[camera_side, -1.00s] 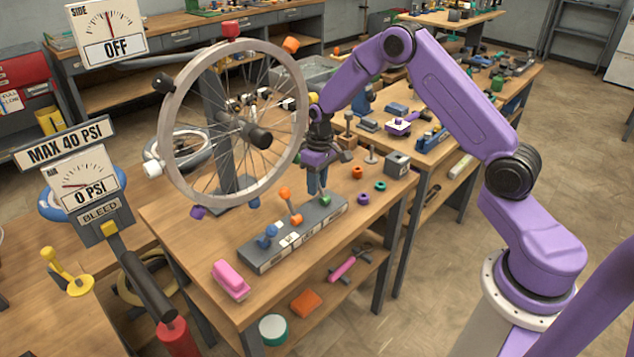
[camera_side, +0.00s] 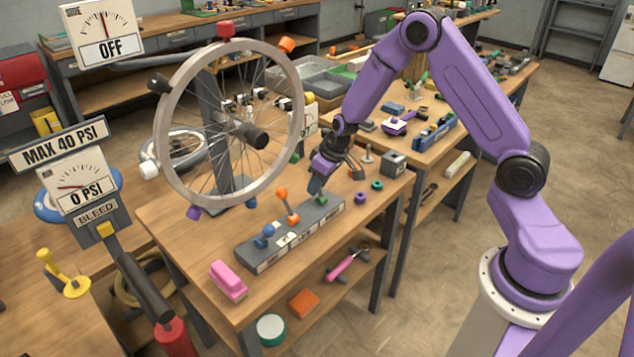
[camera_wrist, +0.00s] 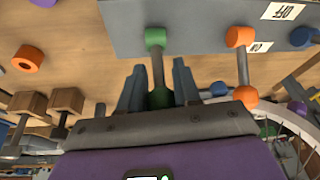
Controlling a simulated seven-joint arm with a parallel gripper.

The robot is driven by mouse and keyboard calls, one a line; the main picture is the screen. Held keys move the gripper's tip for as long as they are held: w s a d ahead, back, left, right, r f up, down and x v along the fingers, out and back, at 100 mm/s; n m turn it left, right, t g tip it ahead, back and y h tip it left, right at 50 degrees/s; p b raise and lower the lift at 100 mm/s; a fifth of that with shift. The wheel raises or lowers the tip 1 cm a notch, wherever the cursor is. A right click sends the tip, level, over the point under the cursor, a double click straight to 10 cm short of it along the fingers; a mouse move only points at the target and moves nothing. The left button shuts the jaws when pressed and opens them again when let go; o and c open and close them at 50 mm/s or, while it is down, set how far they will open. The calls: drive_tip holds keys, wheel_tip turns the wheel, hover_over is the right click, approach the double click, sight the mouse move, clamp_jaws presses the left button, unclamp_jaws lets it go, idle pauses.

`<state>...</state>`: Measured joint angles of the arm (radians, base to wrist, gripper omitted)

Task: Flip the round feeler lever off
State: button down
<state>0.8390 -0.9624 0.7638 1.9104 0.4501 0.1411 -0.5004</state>
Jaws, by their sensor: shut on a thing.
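A grey lever box (camera_side: 262,262) lies on the bench under the wheel, with a blue lever (camera_side: 264,236), an orange lever (camera_side: 288,206) and a green lever at its right end. In the wrist view the green lever (camera_wrist: 156,62) runs from a green pivot on the box to a green knob between my fingers. My gripper (camera_side: 316,188) is shut on this knob and hides most of the lever in the side view. The orange lever (camera_wrist: 242,65) stands beside it, apart from my fingers. I cannot tell from the labels which lever is the round feeler's.
The spoked wheel (camera_side: 172,165) on its stand rises left of my gripper. A pink block (camera_side: 228,281) lies at the bench's front. Purple and teal rings (camera_side: 377,185) and a grey block (camera_side: 394,163) lie to the right. Some bare bench lies in front of the box.

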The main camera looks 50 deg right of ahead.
drive_tip(key=shift+s+t, duration=0.15)
drive_tip(key=shift+t, duration=0.15)
drive_tip(key=c, duration=0.9)
unclamp_jaws()
drive_tip(key=shift+r, duration=0.15)
drive_tip(key=v, duration=1.7)
drive_tip(key=shift+r, duration=0.1)
